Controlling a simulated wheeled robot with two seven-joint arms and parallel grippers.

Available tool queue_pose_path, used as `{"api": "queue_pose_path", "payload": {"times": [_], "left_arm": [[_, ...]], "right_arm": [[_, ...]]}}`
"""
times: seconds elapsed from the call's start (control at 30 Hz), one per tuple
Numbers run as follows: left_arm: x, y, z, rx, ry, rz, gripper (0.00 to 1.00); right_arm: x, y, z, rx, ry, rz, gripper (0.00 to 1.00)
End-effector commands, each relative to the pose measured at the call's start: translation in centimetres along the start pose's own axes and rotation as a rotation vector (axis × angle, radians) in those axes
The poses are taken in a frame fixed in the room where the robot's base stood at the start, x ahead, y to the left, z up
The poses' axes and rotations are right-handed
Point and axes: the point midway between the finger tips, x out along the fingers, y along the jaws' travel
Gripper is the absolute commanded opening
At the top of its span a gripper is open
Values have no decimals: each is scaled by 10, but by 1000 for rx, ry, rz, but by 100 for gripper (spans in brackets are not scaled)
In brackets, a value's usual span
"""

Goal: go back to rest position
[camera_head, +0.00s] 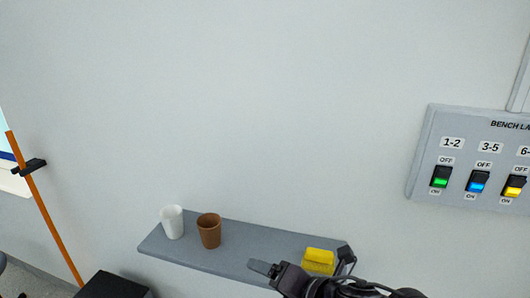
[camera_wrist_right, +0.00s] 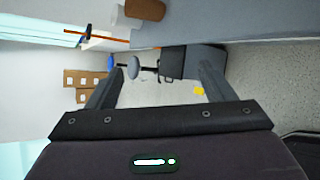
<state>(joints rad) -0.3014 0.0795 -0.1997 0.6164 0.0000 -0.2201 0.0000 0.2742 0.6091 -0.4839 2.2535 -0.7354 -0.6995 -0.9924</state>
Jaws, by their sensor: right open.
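My right gripper (camera_head: 304,262) is at the bottom of the head view, in front of the right part of a grey shelf. Its two fingers stand wide apart with nothing held between them. In the right wrist view the open fingers (camera_wrist_right: 160,74) also show empty, with the floor and room beyond. My left gripper is not in view. A panel (camera_head: 425,155) with rocker switches is on the wall at the right, apart from my gripper; its green, blue and yellow lights are lit. Its right side is cut off.
The grey shelf (camera_head: 240,262) holds a white cup (camera_head: 172,222), a brown cup (camera_head: 209,231) and a yellow object (camera_head: 319,258) close behind my gripper. An orange pole (camera_head: 47,215) leans at the left. A black object (camera_head: 112,286) stands below it. The wall above is clear.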

Motion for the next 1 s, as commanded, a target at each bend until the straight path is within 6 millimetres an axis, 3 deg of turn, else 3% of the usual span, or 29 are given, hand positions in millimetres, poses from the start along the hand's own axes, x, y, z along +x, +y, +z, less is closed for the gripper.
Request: {"api": "queue_pose_path", "payload": {"times": [0.07, 0.2, 0.3, 0.5, 0.77, 1.0], "left_arm": [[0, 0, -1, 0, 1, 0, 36], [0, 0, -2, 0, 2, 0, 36], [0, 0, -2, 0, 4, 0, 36], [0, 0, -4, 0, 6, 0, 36], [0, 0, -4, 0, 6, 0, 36], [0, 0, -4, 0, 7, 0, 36]], "right_arm": [[-5, -14, 1, 344, -95, -39, 76], [-27, -65, 5, 968, -298, -154, 76], [-49, -108, -3, 1341, -440, -247, 76], [-93, -173, -36, 1869, -694, -415, 76], [-146, -224, -89, 2322, -1005, -600, 76], [-99, -281, -106, 2306, -1004, -629, 76]]}}
